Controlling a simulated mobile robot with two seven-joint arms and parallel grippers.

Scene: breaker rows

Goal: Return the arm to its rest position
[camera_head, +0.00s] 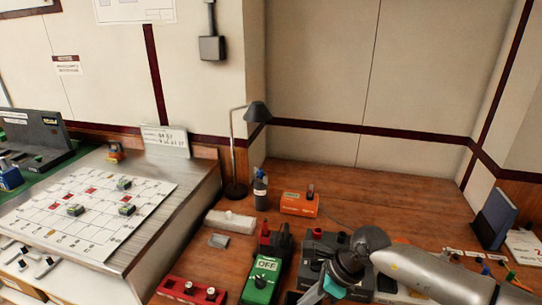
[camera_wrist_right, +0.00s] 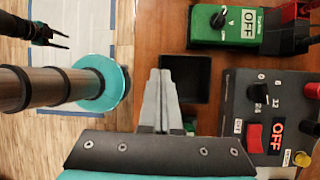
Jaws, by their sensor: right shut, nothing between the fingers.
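My right arm (camera_head: 430,272) reaches in from the lower right in the head view, over the front of the wooden bench. My right gripper (camera_wrist_right: 160,88) shows in the right wrist view with its two grey fingers together and nothing between them. Below its fingertips is a small black square tray (camera_wrist_right: 186,78) on the bench. A dark two-pronged part (camera_wrist_right: 55,38) at the upper left of that view may be my left gripper, small and dark. My left arm does not show in the head view.
A green box marked OFF (camera_head: 262,280) and a grey control box (camera_wrist_right: 270,115) stand close to the right gripper. A red strip (camera_head: 192,290), an orange box (camera_head: 299,204), a bottle (camera_head: 260,190) and a lamp (camera_head: 237,150) share the bench. A panel board (camera_head: 85,215) lies left.

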